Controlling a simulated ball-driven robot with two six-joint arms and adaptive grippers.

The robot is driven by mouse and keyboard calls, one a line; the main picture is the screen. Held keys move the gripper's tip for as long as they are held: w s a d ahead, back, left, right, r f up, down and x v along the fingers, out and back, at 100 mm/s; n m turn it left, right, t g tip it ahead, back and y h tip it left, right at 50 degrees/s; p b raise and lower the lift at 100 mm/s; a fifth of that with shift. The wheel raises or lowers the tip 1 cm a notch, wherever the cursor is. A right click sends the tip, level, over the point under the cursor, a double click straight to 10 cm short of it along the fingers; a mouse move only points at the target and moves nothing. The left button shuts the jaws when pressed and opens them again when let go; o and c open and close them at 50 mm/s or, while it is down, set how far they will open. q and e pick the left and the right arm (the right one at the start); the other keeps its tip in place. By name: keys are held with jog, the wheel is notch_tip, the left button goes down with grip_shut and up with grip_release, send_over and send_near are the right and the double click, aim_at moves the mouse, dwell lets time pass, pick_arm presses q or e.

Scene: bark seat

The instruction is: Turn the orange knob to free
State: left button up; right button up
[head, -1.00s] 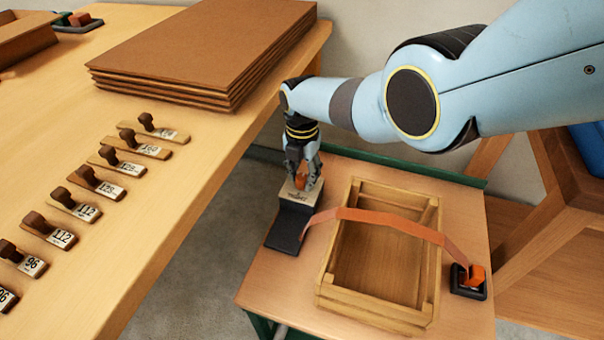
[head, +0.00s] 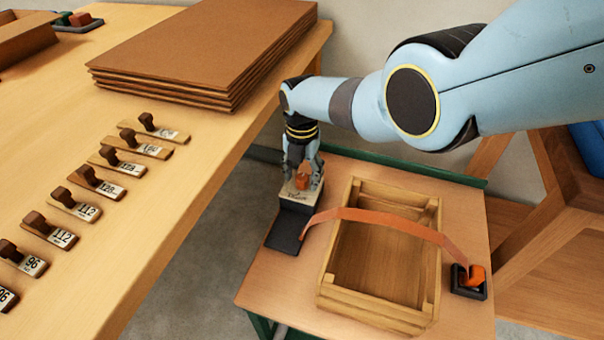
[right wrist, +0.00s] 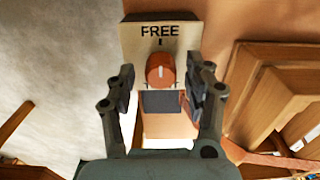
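The orange knob (head: 303,182) sits on a pale plate (head: 292,197) at the left of the small bench. In the right wrist view the knob (right wrist: 160,71) lies just below the printed word FREE (right wrist: 160,31) and a short dark mark, and looks lined up with that mark. My right gripper (right wrist: 160,79) points down over the plate, one finger on each side of the knob. A gap shows between each finger and the knob, so it is open around it. It also shows in the head view (head: 303,174). My left gripper is not in view.
An orange strap (head: 385,219) arches over a wooden crate (head: 328,290) right of the knob, ending near a black block with an orange part (head: 469,283). A dark pad (head: 286,231) lies before the plate. The left table (head: 130,230) holds stacked boards (head: 215,45) and numbered handled blocks.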

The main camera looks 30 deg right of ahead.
aim_at(302, 177)
jog(key=shift+r, duration=0.1)
notch_tip(302, 177, up, 12)
dwell(0.7)
jog(key=shift+s+f, duration=0.1)
jog(key=shift+f, duration=0.1)
dwell(0.3)
